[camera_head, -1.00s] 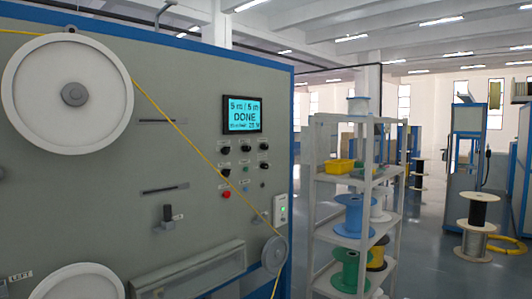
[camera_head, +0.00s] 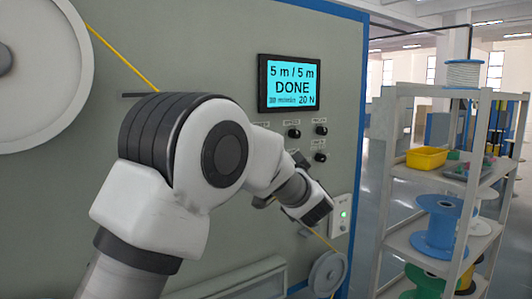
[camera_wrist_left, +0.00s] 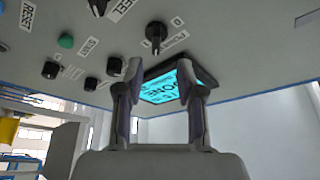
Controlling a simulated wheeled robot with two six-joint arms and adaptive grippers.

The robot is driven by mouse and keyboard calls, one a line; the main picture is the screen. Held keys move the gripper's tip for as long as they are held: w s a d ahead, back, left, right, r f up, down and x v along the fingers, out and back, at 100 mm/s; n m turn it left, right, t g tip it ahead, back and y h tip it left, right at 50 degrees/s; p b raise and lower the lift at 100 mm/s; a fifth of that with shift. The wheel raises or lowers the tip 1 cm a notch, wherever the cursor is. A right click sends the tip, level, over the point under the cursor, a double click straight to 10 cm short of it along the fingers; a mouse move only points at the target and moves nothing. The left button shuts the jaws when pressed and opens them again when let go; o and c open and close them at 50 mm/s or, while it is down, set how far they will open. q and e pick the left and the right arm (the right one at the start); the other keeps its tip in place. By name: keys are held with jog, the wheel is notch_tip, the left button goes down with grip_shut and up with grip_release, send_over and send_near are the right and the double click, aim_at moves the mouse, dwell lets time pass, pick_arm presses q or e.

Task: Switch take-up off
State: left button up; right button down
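The grey control panel (camera_head: 220,55) carries a lit screen (camera_head: 290,84) reading "5 m / 5 m DONE". Black knobs (camera_head: 320,130) sit below the screen; my arm hides others. My left gripper (camera_wrist_left: 159,66) is open and empty, its two fingers apart near the panel face. In the left wrist view, a black rotary knob (camera_wrist_left: 155,35) stands just beyond and between the fingertips, apart from them; its label is too small to read surely. A green button (camera_wrist_left: 65,41) and further knobs (camera_wrist_left: 50,70) are to the left. My right gripper is not in view.
A yellow cable (camera_head: 122,57) runs from a white wheel (camera_head: 38,65) behind my arm to a small pulley (camera_head: 327,272). A white box with a green light (camera_head: 341,214) is at the panel's right edge. A shelf with spools (camera_head: 440,222) stands right of the panel.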

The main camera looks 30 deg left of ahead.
pick_arm(q)
jog(key=p+x, duration=0.1)
jog(key=x, duration=0.6)
jog(key=shift+f+p, duration=0.3)
jog(key=shift+w+d, duration=0.15)
jog(key=shift+c, duration=0.3)
grip_shut()
